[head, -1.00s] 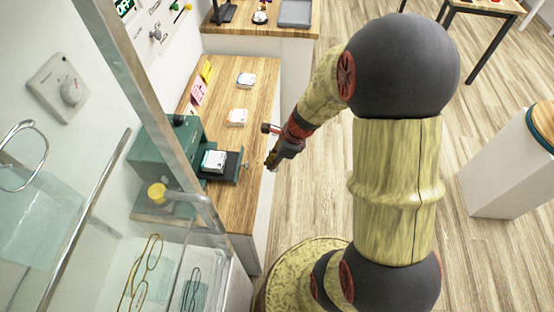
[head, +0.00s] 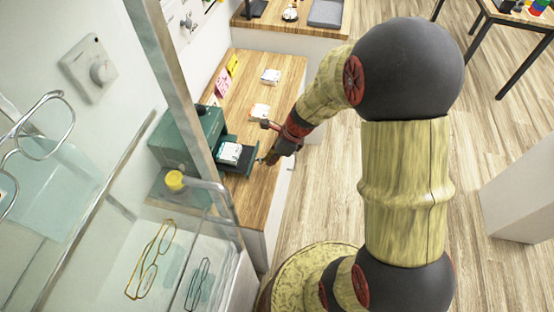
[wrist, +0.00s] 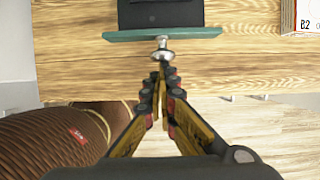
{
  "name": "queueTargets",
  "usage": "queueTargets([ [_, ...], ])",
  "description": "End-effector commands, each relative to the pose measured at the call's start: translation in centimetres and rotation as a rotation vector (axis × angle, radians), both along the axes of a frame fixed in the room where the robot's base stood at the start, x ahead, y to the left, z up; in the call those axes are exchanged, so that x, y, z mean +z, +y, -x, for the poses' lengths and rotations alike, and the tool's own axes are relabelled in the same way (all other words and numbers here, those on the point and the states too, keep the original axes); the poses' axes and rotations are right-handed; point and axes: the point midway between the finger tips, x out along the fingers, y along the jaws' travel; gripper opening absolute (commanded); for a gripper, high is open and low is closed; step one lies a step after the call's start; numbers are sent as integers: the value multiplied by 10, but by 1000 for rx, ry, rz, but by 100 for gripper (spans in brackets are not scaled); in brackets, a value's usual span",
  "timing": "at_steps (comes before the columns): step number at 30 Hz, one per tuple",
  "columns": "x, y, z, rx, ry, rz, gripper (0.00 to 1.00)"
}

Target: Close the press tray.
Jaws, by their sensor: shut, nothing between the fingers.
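The press is a dark green box (head: 188,138) on the wooden counter, partly behind a metal frame post. Its black tray (head: 237,166) is out toward my side, with a white packet (head: 230,153) on it. In the wrist view, the tray (wrist: 135,14) has a green front plate (wrist: 120,35) with a round metal knob (wrist: 162,54) at its middle. My gripper (head: 268,158) is shut and empty in front of the tray. In the wrist view, my fingertips (wrist: 162,70) are right at the knob; I cannot tell if they touch it.
White packets (head: 270,76) (head: 260,111) and sticky notes (head: 232,65) lie farther back on the counter. A glass case with wire glasses (head: 150,262) stands at the near left. A ribbed brown object (wrist: 50,140) is at the lower left of the wrist view.

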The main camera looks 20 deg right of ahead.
Motion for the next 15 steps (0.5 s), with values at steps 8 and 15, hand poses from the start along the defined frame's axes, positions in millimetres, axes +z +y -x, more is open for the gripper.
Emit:
queueTargets([
  [8,5,58,-42,6,3,-1,0],
  [15,2,87,-66,2,1,-1,0],
])
